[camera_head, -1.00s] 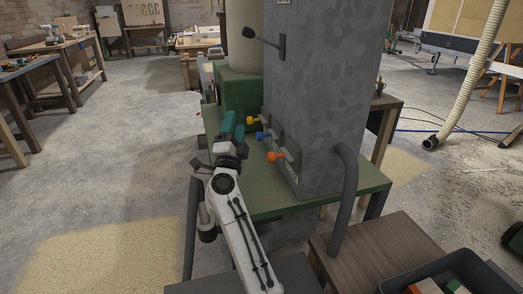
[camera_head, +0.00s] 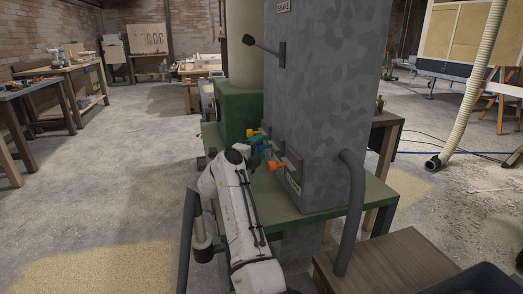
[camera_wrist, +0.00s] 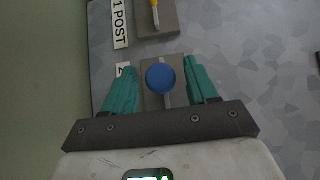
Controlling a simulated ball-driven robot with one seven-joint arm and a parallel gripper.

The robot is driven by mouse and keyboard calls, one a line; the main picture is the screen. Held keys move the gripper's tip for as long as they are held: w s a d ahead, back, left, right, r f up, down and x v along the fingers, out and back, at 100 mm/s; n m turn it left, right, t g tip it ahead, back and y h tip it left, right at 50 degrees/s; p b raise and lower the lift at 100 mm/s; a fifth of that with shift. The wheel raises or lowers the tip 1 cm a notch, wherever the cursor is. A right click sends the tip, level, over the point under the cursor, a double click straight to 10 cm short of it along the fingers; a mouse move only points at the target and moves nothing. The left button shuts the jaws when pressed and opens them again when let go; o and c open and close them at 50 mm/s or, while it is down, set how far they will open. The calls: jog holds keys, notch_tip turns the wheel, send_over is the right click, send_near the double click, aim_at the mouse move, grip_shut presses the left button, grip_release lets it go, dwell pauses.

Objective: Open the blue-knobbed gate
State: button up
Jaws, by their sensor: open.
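The blue knob (camera_wrist: 160,77) sits between the two teal fingers of my gripper (camera_wrist: 161,70) in the wrist view, on a small grey gate block with a metal slot. The fingers stand apart, one on each side of the knob, with a gap to it on both sides. In the head view my gripper (camera_head: 257,139) is at the face of the grey patterned column (camera_head: 325,100), and the blue knob is largely hidden there. A yellow knob (camera_head: 251,133) is just beyond and an orange knob (camera_head: 272,166) is nearer.
A sign reading "1 POST" (camera_wrist: 120,23) is beside the yellow-handled gate. A black lever (camera_head: 262,46) juts from the column higher up. The column stands on a green table (camera_head: 310,217). A grey pipe (camera_head: 352,210) curves down at right, and a brown tabletop (camera_head: 390,270) is in front.

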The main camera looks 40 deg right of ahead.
jog(key=shift+x, duration=1.35)
jog(key=shift+c, duration=0.2)
grip_shut()
jog(key=shift+a, duration=0.1)
